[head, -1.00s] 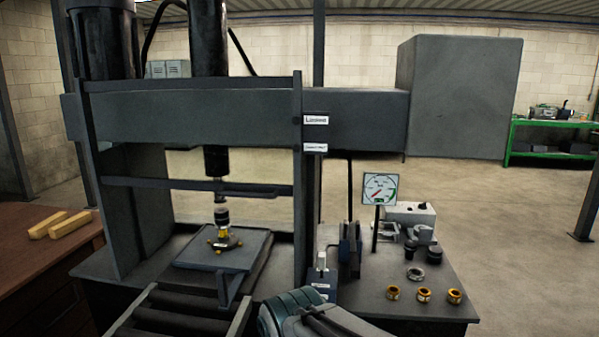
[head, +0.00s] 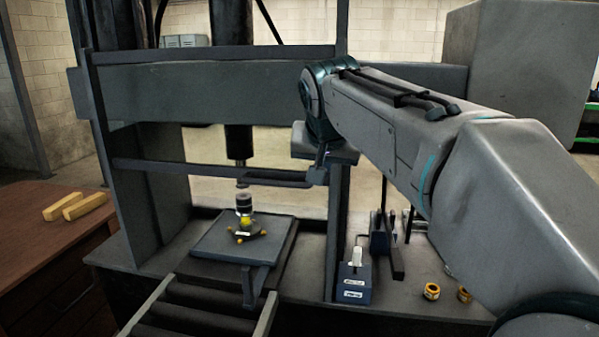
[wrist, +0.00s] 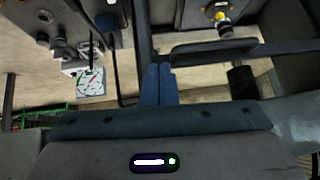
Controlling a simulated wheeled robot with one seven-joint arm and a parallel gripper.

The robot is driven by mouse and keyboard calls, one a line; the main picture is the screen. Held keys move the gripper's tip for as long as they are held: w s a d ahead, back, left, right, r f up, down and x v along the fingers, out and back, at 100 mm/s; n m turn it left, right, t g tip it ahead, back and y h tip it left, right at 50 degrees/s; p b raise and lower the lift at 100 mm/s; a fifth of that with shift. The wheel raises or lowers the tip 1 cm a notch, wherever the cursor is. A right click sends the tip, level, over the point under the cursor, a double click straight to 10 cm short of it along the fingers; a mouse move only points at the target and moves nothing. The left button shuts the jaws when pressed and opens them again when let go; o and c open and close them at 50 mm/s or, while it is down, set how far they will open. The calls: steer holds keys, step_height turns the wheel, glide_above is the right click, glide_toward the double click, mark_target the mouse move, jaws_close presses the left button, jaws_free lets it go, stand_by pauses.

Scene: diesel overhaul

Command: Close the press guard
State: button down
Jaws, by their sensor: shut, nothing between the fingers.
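The press guard is a dark frame on the front of the press. Its lower crossbar (head: 200,172) hangs at mid height, with open space between it and the press bed. A flat handle (head: 270,180) sits on the bar; it also shows in the wrist view (wrist: 213,50). My gripper (head: 321,170) is at the right end of this bar, just right of the handle. In the wrist view its two blue fingers (wrist: 158,85) are together and empty, close beside the handle's end. I cannot tell whether they touch it. My wrist hides the guard's right corner.
A small assembly (head: 244,222) with yellow parts stands on the press plate (head: 215,243) below the ram. A roller track (head: 195,308) lies in front. A small labelled box (head: 355,282) and brass rings (head: 431,291) are on the bench. A wooden table (head: 35,245) is at left.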

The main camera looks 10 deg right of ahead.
steer(key=w+r+m+t, duration=0.1)
steer(key=w+r, duration=0.3)
steer(key=r, duration=0.2)
steer(key=shift+h, duration=0.3)
steer(key=shift+s+a+f+p+x, duration=0.15)
steer(key=shift+s+a+f+x, duration=0.15)
steer(key=shift+x, duration=1.8)
steer(key=shift+s+a+f+p+x, duration=0.2)
steer(key=shift+s+f+x, duration=0.15)
steer(key=shift+x, duration=1.75)
steer(key=shift+s+a+f+p+x, duration=0.15)
steer(key=shift+s+a+f+x, duration=0.15)
steer(key=shift+x, duration=1.75)
steer(key=shift+d+f, duration=0.1)
step_height(320, 180, down, 31)
steer(key=b, duration=2.6)
steer(key=shift+b, duration=0.35)
